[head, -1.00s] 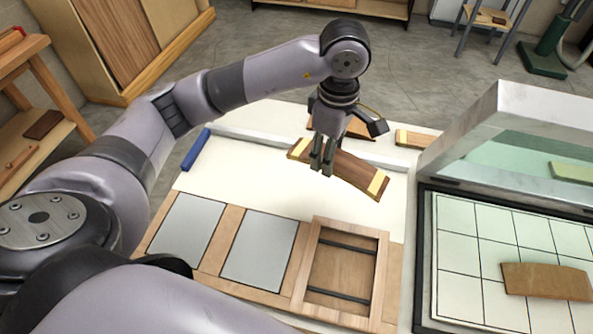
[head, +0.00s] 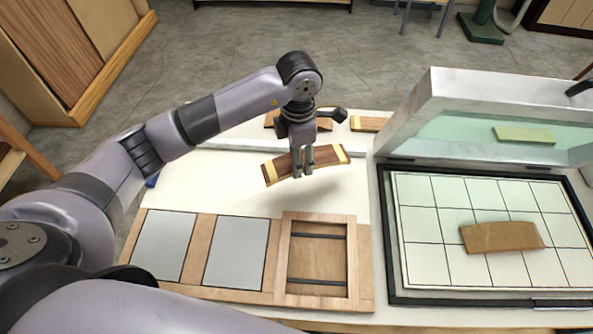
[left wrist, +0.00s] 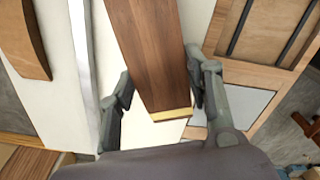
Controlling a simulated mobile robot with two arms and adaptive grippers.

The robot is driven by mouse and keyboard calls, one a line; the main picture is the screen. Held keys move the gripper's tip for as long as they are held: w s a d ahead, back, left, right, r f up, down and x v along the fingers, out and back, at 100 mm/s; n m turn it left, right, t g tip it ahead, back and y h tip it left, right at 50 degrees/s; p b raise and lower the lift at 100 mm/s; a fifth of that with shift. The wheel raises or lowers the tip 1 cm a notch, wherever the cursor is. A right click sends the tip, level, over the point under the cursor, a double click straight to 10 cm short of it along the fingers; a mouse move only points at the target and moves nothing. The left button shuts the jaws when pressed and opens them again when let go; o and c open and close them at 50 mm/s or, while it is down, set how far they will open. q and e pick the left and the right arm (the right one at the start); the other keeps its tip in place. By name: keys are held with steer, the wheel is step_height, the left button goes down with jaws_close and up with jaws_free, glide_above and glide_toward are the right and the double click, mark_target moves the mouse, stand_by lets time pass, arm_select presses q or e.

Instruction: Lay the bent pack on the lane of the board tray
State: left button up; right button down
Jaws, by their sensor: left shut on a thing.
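The bent pack (head: 328,156), a curved brown wood strip with pale yellow bands near its ends, is in my left gripper (head: 303,174). The gripper is shut on its middle and holds it above the white table. In the left wrist view the pack (left wrist: 150,50) runs between the two fingers (left wrist: 158,88), with one yellow-banded end near the camera. The board tray (head: 195,283) lies at the front of the table. It has two grey panels on the left and a framed recess (head: 318,262) with two black strips on the right. My right gripper is out of view.
An open press with a raised glass lid (head: 450,110) and a gridded bed (head: 425,270) stands at right, a brown curved piece (head: 500,237) on the bed. More wood pieces (head: 370,124) lie at the back of the table. White surface between pack and tray is clear.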

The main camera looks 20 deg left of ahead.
arm_select(q)
step_height(320, 180, down, 4)
steer(key=shift+r, duration=0.25)
step_height(320, 180, down, 3)
steer(key=shift+f+p, duration=0.15)
steer(key=shift+p, duration=0.55)
steer(key=shift+f, duration=0.55)
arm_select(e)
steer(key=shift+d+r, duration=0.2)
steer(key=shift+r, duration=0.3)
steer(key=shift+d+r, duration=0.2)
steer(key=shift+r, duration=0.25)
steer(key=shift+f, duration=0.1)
arm_select(q)
steer(key=o, duration=0.7)
steer(key=shift+f, duration=0.15)
steer(key=o, duration=0.5)
